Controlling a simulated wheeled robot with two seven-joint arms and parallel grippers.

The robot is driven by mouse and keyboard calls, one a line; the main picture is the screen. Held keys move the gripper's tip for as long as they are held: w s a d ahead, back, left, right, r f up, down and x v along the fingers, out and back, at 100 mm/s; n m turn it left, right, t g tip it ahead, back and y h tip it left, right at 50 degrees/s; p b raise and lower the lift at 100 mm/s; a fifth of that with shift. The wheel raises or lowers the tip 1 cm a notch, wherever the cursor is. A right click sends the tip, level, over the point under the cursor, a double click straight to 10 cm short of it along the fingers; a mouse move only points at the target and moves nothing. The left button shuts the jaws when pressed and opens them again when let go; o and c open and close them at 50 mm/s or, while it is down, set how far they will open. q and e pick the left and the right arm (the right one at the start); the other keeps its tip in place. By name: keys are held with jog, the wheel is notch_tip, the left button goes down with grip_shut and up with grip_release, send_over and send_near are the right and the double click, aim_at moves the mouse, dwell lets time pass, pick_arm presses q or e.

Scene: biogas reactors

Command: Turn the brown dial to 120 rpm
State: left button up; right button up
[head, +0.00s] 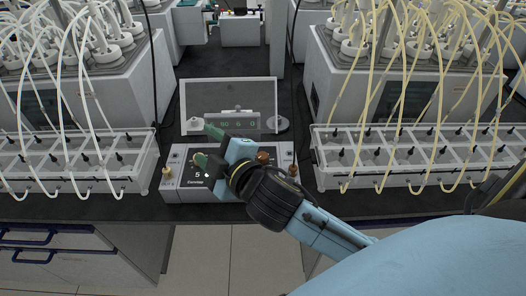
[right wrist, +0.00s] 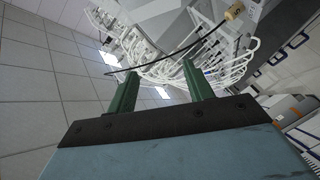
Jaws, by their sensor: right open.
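The stirrer unit (head: 228,192) sits at the bench's front edge, with a lit digit, seemingly 5, on its front. A brown knob (head: 293,170) shows at its right end, and another brown knob (head: 262,157) shows just behind my wrist. I cannot tell which is the dial or read its setting. My right gripper (head: 207,146) is over the unit's left part, pointing left, its green fingers apart and empty, away from both brown knobs. My arm hides the middle of the unit. The right wrist view shows the open fingers (right wrist: 160,88) with nothing between them. My left gripper is not visible.
A clear upright panel (head: 202,96) stands behind. A black cable (head: 297,60) hangs at the right.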

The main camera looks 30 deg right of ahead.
jog(key=w+a+r+n+t+y, duration=0.2)
jog(key=a+r+n+y, duration=0.5)
jog(key=r+n, duration=0.2)
jog(key=s+a+r+n+g+y, duration=0.15)
jog(key=a+n+g+y, duration=0.3)
jog(key=n, duration=0.55)
jog(key=s+a+r+n+g+y, duration=0.1)
jog(key=s+a+n+g+y, duration=0.4)
jog(key=n, duration=0.6)
jog(key=n+g+h, duration=0.8)
jog(key=n+h, duration=0.8)
jog(key=h, duration=0.3)
send_near(263, 155)
jog(key=f, duration=0.7)
jog(key=shift+w+f, duration=0.25)
jog(key=shift+w, duration=0.1)
jog(key=shift+f, duration=0.7)
jog(key=shift+c, duration=0.4)
